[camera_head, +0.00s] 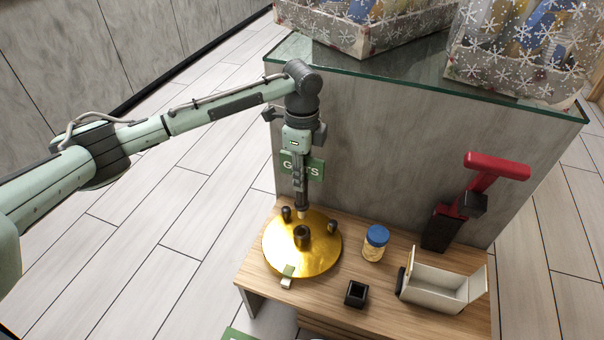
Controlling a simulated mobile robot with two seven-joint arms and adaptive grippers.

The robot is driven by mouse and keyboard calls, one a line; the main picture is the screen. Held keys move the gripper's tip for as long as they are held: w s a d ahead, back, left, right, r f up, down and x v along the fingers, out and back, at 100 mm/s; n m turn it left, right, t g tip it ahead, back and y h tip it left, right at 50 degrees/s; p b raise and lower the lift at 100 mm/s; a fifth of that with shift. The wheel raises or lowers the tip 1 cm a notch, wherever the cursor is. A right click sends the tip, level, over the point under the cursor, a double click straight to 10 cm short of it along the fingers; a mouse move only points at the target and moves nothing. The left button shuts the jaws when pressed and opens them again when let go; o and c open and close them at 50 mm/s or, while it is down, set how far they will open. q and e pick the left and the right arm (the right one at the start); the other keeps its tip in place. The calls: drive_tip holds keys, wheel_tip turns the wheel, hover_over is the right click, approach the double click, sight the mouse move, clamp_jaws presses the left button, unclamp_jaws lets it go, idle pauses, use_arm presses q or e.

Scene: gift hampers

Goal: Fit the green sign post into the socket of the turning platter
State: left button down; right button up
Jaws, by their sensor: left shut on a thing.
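The green sign (317,168) with white lettering shows behind my left gripper (300,185). The gripper points down and is shut on the sign post, covering most of it and some of the letters. A pale tip shows below the fingers, over the far part of the platter. The turning platter (275,252) is a round gold disc on the wooden bench. Its dark socket (302,236) stands at the middle, just below the tip in the picture; a gap shows between them. My right gripper is not in view.
Two dark knobs (332,227) stand on the platter, and a small pale block sits at its front edge. A blue-lidded jar (375,243), black cup (356,293), white open box (435,287) and red-and-black device (487,175) stand to the right. Snowflake hampers (525,60) rest on the glass shelf above.

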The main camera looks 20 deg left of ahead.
use_arm(q)
drive_tip(key=shift+r+p, duration=0.15)
drive_tip(key=shift+p, duration=0.35)
drive_tip(key=shift+f, duration=0.4)
drive_tip(key=shift+f+b, duration=0.7)
drive_tip(key=shift+f, duration=1.95)
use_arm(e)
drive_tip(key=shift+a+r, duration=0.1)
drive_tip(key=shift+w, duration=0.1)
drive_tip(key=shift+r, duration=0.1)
use_arm(q)
drive_tip(key=shift+p, duration=0.6)
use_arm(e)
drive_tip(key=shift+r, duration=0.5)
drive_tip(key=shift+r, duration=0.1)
